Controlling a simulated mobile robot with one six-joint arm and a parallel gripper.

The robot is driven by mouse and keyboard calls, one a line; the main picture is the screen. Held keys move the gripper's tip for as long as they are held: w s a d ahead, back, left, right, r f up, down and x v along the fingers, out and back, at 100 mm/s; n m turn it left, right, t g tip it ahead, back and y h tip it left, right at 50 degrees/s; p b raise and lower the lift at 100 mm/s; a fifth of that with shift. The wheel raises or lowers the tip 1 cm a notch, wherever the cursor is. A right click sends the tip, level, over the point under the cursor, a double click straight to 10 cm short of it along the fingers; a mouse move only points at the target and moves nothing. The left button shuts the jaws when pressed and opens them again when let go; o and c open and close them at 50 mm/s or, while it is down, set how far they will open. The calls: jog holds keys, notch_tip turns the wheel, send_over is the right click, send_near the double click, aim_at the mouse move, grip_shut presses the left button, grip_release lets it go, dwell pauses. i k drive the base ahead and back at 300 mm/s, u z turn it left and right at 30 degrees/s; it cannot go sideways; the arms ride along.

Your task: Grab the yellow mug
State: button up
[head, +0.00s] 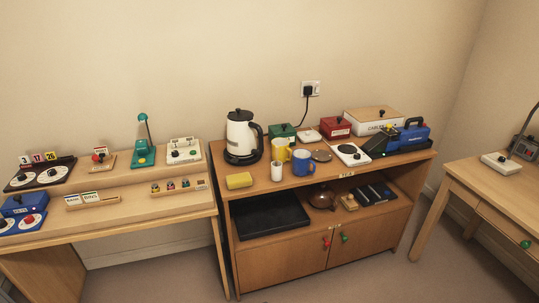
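The yellow mug (280,151) stands upright on the top of the wooden cabinet (222,186), in the middle of the head view. A blue mug (301,163) stands just in front and to the right of it. A small white cup (276,172) stands in front of it, slightly left. These two sit close to the yellow mug and may cover a little of its lower part. I cannot tell which way its handle points. My gripper is not in view.
A white kettle (241,135) stands left of the mugs, with a yellow sponge (239,181) in front of it. A green box (283,131) is behind the yellow mug. A round grey lid (321,156) and a white hotplate (351,154) lie to the right. Desks flank the cabinet.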

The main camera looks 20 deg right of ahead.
aim_at(284, 144)
jog(key=u, duration=1.05)
jog(key=k, duration=1.2)
jog(key=z, duration=0.6)
jog(key=i, duration=1)
jog(key=u, duration=0.05)
